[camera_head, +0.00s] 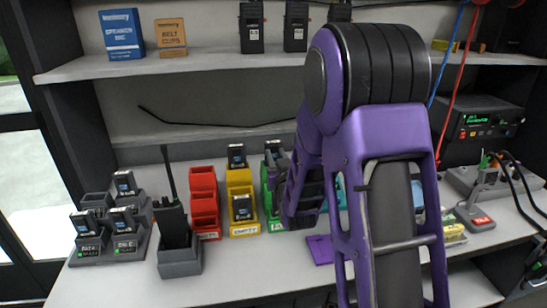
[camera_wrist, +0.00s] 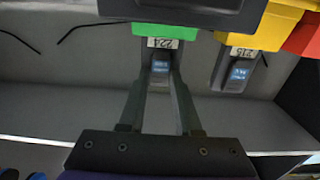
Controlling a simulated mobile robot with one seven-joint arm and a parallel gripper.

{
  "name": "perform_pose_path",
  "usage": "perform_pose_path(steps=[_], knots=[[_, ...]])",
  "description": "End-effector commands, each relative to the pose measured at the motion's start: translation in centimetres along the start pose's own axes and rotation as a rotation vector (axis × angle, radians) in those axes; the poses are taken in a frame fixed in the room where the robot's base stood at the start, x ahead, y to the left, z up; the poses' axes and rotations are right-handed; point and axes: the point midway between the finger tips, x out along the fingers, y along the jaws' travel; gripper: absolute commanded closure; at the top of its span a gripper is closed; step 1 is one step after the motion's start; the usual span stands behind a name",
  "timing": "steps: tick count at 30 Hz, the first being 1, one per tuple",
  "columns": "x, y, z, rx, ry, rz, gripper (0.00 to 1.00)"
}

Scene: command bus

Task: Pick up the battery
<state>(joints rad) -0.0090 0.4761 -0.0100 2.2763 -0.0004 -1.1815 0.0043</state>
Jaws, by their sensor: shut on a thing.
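A white label sits above the battery in the picture, beside a green holder (camera_wrist: 150,29). I cannot tell whether the battery is still seated in the holder. In the head view, the green holder (camera_head: 266,200) is partly hidden behind my purple arm, and a battery (camera_head: 273,149) shows at its back. My fingertips are mostly hidden there.
A yellow holder (camera_head: 243,229) with batteries front (camera_head: 242,207) and back (camera_head: 236,155) stands close left of the green one. Red holders (camera_head: 204,200), a radio (camera_head: 172,215) and a grey charger (camera_head: 112,248) stand further left. A shelf (camera_head: 200,64) overhangs the counter. Cables hang at right.

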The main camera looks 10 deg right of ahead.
Motion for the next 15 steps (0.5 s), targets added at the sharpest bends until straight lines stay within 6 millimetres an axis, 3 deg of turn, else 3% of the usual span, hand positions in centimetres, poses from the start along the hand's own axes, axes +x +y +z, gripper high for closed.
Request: perform_pose_path(steps=[1,3,15], knots=[[0.0,-0.01,0.0,0.0,0.0,0.0,0.9],[0.01,-0.01,0.0,0.0,0.0,0.0,1.0],[0.03,-0.01,-0.34,0.0,0.002,0.0,1.0]])
